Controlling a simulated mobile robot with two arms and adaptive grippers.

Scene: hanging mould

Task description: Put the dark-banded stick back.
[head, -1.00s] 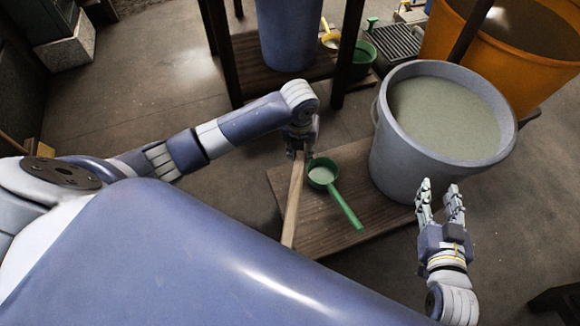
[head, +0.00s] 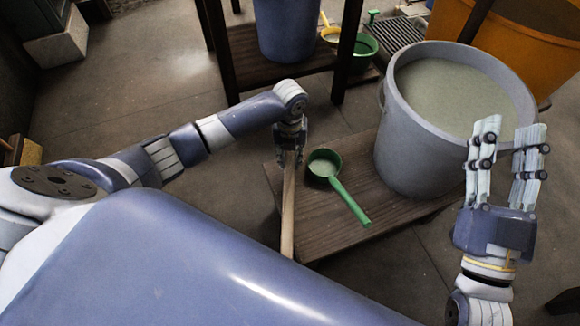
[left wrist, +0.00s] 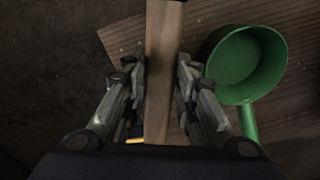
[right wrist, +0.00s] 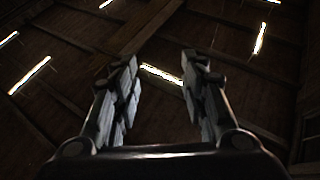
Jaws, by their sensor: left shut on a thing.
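My left gripper (head: 290,152) is shut on a pale wooden stick (head: 288,215). In the head view the stick runs from the fingers down the picture, over the left part of a low wooden board (head: 340,235), until my body hides its lower end. In the left wrist view the stick (left wrist: 163,60) lies between both fingers. A dark band is not clear on the part that shows. My right gripper (head: 508,140) is open and empty, raised in front of the grey tub. In the right wrist view the fingers (right wrist: 160,90) stand apart with nothing between them.
A green ladle (head: 326,166) lies on the board, right of the stick. A grey tub (head: 420,165) of cloudy liquid stands behind it. An orange tub (head: 560,65) is at back right. Dark posts (head: 346,45) and a blue tub (head: 288,30) stand behind.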

